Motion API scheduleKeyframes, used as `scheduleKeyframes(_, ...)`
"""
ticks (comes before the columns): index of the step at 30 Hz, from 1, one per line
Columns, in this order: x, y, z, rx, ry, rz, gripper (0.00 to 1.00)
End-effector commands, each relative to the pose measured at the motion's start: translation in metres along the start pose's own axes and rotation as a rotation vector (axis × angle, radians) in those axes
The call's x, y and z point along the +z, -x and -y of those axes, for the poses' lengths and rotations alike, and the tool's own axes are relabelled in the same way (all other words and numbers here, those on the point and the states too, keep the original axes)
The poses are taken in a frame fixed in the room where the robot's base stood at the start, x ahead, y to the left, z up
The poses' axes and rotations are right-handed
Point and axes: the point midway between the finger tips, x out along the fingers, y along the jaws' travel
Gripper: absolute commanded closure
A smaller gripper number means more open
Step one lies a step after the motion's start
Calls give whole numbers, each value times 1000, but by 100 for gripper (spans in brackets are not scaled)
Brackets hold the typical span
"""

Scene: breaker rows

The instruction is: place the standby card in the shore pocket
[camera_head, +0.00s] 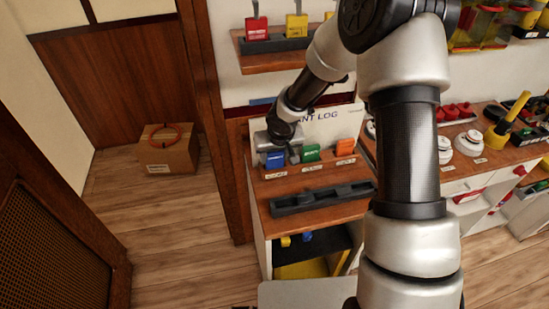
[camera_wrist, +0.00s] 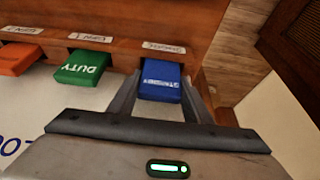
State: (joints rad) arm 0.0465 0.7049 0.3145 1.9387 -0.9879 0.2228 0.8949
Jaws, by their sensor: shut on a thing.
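The blue standby card (camera_wrist: 161,80) stands between the two fingers of my gripper (camera_wrist: 160,95), which is shut on it. In the head view the blue card (camera_head: 275,160) is at the left end of the row on the wooden cabinet top. A pale label (camera_wrist: 164,47), too blurred to read surely, lies by its front. I cannot tell which label marks the shore pocket. The card's lower end is hidden, so I cannot see whether it is seated in a pocket.
A green DUTY card (camera_wrist: 84,68) and an orange card (camera_wrist: 18,59) stand beside the blue one, with labels in front. A dark tray (camera_head: 322,198) lies nearer on the cabinet. A white log board (camera_head: 325,122) stands behind. A cardboard box (camera_head: 168,153) sits on the floor.

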Motion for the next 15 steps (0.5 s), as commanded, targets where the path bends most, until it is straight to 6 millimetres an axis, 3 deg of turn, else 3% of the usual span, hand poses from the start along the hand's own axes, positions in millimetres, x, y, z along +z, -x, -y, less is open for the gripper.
scheduleKeyframes(3,-1,-9,0,-1,1,-1,77)
scheduleKeyframes(15,1,-15,0,-1,0,-2,77)
